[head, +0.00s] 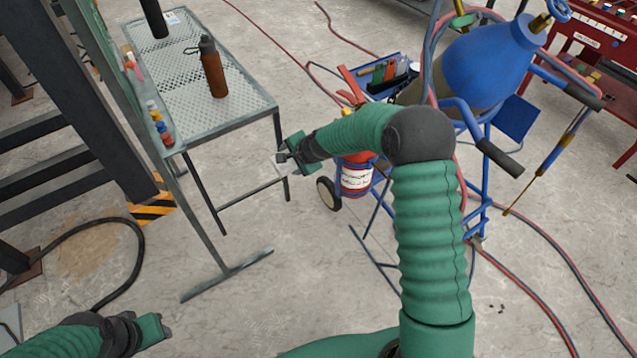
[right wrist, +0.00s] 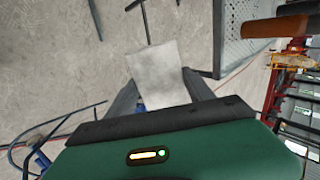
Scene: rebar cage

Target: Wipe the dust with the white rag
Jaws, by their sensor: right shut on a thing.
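My right gripper (head: 284,158) is in front of the metal mesh table's near right leg, clear of the tabletop. It is shut on the white rag (right wrist: 157,70), which sticks out flat between the fingers in the right wrist view. In the head view only a small pale part of the rag (head: 274,164) shows. A tan, dusty-looking patch (head: 92,248) lies on the concrete floor at the left, well away from the rag. My left gripper (head: 160,330) is low at the left; its finger gap cannot be made out.
The mesh table (head: 225,112) bears an orange-brown bottle (head: 213,75) and several small bottles along its left edge. A blue gas-cylinder cart (head: 485,65) and a red extinguisher (head: 357,178) stand right of it. A black cable (head: 138,245) and red hoses (head: 540,310) cross the floor.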

